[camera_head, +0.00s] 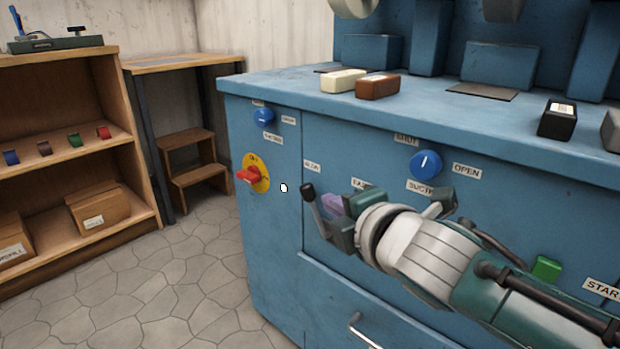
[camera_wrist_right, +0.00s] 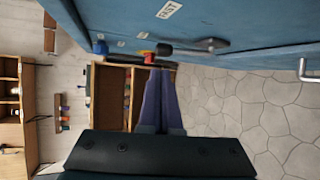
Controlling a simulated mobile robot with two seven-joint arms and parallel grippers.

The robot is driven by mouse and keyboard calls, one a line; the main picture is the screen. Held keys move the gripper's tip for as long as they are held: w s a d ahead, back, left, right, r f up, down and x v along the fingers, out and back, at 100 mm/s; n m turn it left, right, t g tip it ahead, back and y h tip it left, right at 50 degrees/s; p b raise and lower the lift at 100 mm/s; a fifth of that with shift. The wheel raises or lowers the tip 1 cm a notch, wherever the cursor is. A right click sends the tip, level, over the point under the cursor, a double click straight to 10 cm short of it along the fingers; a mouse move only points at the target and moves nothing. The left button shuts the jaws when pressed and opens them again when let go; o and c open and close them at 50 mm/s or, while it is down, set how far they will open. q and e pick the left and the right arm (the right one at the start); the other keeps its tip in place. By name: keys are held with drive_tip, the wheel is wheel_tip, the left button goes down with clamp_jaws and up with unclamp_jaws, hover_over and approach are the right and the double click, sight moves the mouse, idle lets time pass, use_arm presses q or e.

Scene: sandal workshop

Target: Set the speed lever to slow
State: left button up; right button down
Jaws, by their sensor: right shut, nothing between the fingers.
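The speed lever (camera_head: 315,207) is a metal rod with a black knob on the front of the blue machine. It tilts up and left, its knob just below the label that appears to read SLOW (camera_head: 312,166). The FAST label (camera_head: 362,184) is further right, partly hidden. In the right wrist view the lever (camera_wrist_right: 205,44) lies just beyond the fingertips. My right gripper (camera_head: 335,206) is shut and empty, right beside the lever; I cannot tell whether they touch. Its purple fingers (camera_wrist_right: 160,72) are together in the wrist view. My left gripper is not in view.
On the machine front are a red switch on a yellow plate (camera_head: 250,175), a blue OPEN/SHUT knob (camera_head: 425,164), another blue knob (camera_head: 263,116), a green button (camera_head: 546,267) and a drawer handle (camera_head: 362,330). Blocks lie on the machine's top. Wooden shelves (camera_head: 135,165) stand left; floor between is free.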

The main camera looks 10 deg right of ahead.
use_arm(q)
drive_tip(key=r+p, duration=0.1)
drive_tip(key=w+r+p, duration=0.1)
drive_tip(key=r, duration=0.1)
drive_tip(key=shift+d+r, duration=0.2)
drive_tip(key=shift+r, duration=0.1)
use_arm(e)
drive_tip(key=v, duration=0.5)
drive_tip(key=shift+w+r, duration=0.15)
drive_tip(key=shift+r, duration=0.25)
